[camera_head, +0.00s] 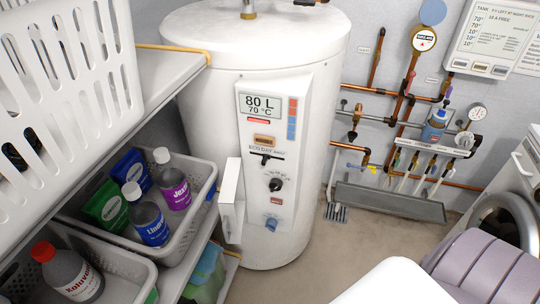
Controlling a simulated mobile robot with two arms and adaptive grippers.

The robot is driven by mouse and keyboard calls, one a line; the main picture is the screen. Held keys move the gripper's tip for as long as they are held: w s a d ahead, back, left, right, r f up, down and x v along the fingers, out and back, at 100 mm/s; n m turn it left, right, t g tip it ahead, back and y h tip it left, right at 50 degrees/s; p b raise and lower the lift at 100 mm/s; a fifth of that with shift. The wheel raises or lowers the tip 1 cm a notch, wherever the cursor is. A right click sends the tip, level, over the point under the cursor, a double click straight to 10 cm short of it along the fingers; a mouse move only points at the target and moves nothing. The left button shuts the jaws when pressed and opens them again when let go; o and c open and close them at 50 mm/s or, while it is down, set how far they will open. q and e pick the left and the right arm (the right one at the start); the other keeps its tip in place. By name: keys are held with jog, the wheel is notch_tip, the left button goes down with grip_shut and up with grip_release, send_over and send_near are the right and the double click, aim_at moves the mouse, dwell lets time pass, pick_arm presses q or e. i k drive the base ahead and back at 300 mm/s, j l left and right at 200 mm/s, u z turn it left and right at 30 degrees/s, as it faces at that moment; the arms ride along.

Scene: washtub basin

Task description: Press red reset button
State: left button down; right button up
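A white water tank (185,75) stands in the middle, with a white control panel (300,130) on its front. The panel's display (261,106) reads 80 L, 70 °C. A small red bar (258,121) sits just under the display. Another small red element (276,201) sits lower, below a black dial (276,184). I cannot tell for sure which one is the reset button, or whether either is pressed. A white flap (232,200) stands out at the panel's lower left. A blue knob (271,224) is near the bottom. Neither gripper is in view.
A grey shelf on the left holds a white slatted basket (70,70) and lower crates with bottles, including a red-capped one (68,272). Copper pipes, gauges and valves cover the right wall. A washing machine (525,180) is far right. Bare floor (350,250) lies before the tank.

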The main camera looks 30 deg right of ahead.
aim_at(272, 200)
jog(key=z, duration=1.05)
